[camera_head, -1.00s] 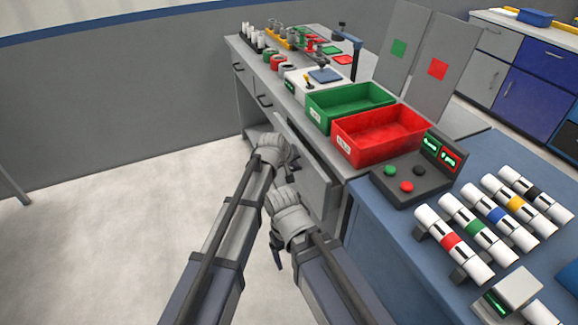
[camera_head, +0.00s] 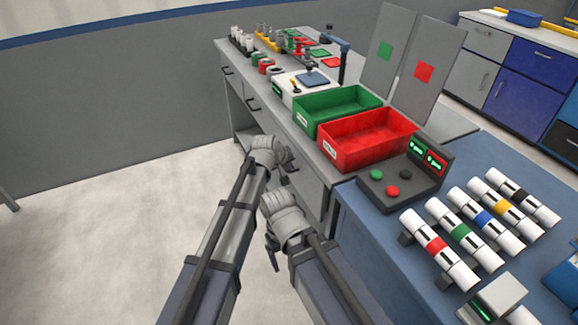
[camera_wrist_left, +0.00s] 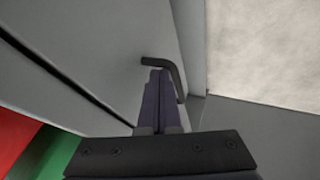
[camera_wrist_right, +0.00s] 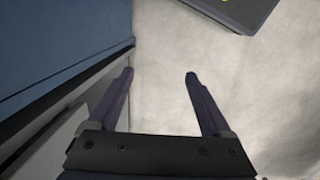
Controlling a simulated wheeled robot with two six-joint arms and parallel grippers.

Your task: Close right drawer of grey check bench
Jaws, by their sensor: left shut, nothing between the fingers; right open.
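The grey check bench (camera_head: 222,58) runs along the wall in the head view. Its right drawer's front (camera_head: 310,182) looks about in line with the bench front, partly hidden by my left gripper. My left gripper (camera_head: 291,173) is shut and empty at that front. In the left wrist view its closed fingertips (camera_wrist_left: 160,74) are beside a dark bent handle (camera_wrist_left: 172,66) on the grey panel (camera_wrist_left: 105,45); contact is unclear. My right gripper (camera_head: 273,254) is open and empty, lower and nearer. Its spread fingers (camera_wrist_right: 160,78) show above the floor in the right wrist view.
A green bin (camera_head: 337,112) and a red bin (camera_head: 366,142) stand on the bench top. A blue table (camera_head: 385,240) with several banded pipes (camera_head: 450,257) and a button box (camera_head: 405,190) is at the right. The floor at left (camera_head: 110,230) is clear.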

